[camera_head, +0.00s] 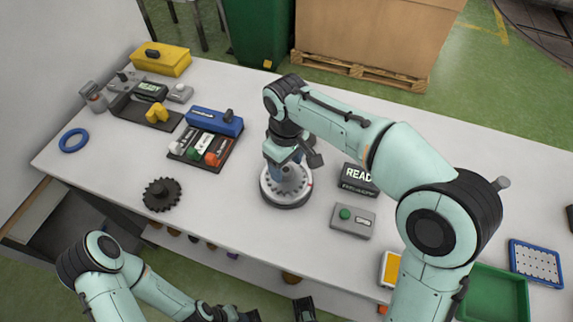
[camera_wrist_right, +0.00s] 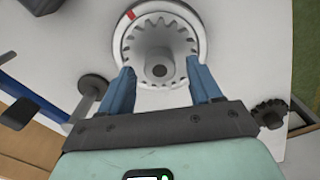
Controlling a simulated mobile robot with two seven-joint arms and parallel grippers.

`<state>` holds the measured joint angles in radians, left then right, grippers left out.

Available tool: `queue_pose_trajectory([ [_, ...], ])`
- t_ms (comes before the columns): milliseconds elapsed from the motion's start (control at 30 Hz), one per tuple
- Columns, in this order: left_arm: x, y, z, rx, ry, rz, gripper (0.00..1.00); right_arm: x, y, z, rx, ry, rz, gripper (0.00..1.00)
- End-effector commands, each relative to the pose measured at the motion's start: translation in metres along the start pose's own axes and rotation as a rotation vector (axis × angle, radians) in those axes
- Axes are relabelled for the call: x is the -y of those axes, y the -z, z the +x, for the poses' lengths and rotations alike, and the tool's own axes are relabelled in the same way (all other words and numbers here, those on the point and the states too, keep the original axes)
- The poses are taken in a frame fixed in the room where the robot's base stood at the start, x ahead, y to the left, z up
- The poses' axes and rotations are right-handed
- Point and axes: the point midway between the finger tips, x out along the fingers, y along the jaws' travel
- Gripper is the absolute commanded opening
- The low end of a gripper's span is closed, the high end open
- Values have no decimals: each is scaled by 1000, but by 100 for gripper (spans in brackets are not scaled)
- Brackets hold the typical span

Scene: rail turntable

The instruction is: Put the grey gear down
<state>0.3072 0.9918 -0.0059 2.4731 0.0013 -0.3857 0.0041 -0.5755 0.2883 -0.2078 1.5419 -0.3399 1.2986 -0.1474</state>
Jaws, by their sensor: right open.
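The grey gear (camera_wrist_right: 160,38) lies flat on the round pale turntable (camera_head: 287,202), and its teeth and central hub (camera_wrist_right: 159,71) show in the right wrist view. In the head view the gear (camera_head: 293,180) is partly hidden by my right gripper (camera_head: 286,170). The right gripper (camera_wrist_right: 160,68) is open above the gear, with one blue finger on each side of the hub. I cannot tell if the fingers touch it. My left gripper (camera_head: 228,314) is low at the bottom edge of the head view, partly cut off, its jaws unclear.
A dark gear (camera_head: 161,194) lies left on the table. A dark lever (camera_head: 314,156) stands close beside the turntable. A display box (camera_head: 358,178) and a green-button box (camera_head: 352,221) stand to the right. Bare table lies between dark gear and turntable.

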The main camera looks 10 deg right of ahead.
Motion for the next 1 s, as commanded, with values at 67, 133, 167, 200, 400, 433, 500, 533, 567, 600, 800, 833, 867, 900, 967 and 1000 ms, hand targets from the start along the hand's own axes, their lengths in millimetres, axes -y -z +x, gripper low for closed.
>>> queue_pose_trajectory([
  [67, -2, 1, -5, -2, -1, 1, 43, 0, 1, -19, -5, -1, -1, 64],
  [133, -4, 1, -9, -4, -1, 1, 43, 0, 1, -35, -6, -1, -1, 64],
  [167, -4, 2, -10, -4, -2, 2, 43, 0, 1, -42, -7, -2, 0, 64],
  [200, -5, 2, -12, -5, -2, 2, 43, 0, 1, -51, -6, -2, 0, 64],
  [400, -9, 4, -22, -10, -3, 3, 43, 0, 1, -88, -5, -1, 0, 64],
  [433, -10, 4, -23, -10, -4, 4, 43, 0, 1, -92, -4, -1, 0, 64],
  [500, -11, 5, -25, -11, -4, 4, 43, 0, 0, -100, -3, -1, 0, 64],
  [533, -11, 5, -26, -11, -4, 4, 43, 0, 0, -102, -3, -1, 0, 64],
  [567, -11, 5, -26, -12, -4, 4, 43, 0, 0, -104, -2, -1, 0, 64],
  [600, -11, 5, -27, -12, -4, 4, 43, 0, 0, -105, -1, -1, 0, 64],
  [800, -11, 5, -26, -12, -4, 4, 43, 0, 0, -107, 0, 0, 0, 64],
  [833, -11, 5, -26, -12, -4, 4, 43, 0, 0, -107, 0, 0, 0, 64],
  [867, -11, 5, -26, -12, -4, 4, 43, 0, 0, -107, 0, 0, 0, 64],
  [900, -11, 5, -26, -12, -4, 4, 43, 0, 0, -107, 0, 0, 0, 64],
  [967, -11, 5, -26, -12, -4, 4, 43, 0, 0, -107, 0, 0, 0, 64],
  [1000, -11, 5, -26, -12, -4, 4, 43, 0, 0, -106, 0, 0, 0, 64],
])
